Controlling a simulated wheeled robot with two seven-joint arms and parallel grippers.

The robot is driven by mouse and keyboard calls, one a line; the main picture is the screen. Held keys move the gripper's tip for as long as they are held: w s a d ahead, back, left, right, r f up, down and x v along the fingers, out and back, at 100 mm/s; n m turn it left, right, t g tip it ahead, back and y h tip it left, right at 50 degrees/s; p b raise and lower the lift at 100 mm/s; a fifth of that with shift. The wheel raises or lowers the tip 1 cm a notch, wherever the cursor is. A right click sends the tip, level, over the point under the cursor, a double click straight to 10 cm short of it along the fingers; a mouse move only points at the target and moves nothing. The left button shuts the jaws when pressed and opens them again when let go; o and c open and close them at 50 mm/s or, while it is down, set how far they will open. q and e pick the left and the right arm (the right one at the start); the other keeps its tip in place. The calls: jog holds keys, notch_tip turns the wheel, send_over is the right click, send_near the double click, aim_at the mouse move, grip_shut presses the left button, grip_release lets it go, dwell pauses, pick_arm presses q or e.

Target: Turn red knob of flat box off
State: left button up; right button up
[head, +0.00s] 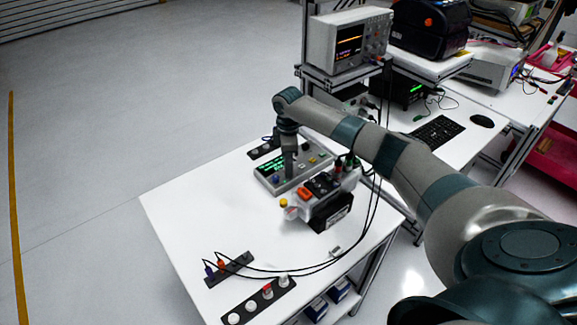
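The flat grey box (284,187) with green lit displays lies near the far side of the white table. My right arm reaches in from the right, and its gripper (289,177) points down over the middle of this box. The fingertips are small and dark here, so I cannot tell whether they are open or shut, or whether they touch the box. I cannot make out a red knob on the flat box; the gripper covers part of its top. My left gripper is out of view.
A device with a red-orange top part (322,186) stands right beside the flat box. Black strips with knobs and plugs (230,270) lie at the near edge, with cables crossing the table (190,210). An oscilloscope (346,40) stands on a rack behind. The table's left part is clear.

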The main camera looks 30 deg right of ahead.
jog(key=shift+o, duration=0.9)
jog(key=shift+r, duration=0.5)
notch_tip(320, 180, up, 16)
jog(key=b, duration=0.5)
jog(key=shift+r, duration=0.25)
jog(key=shift+s+f, duration=0.1)
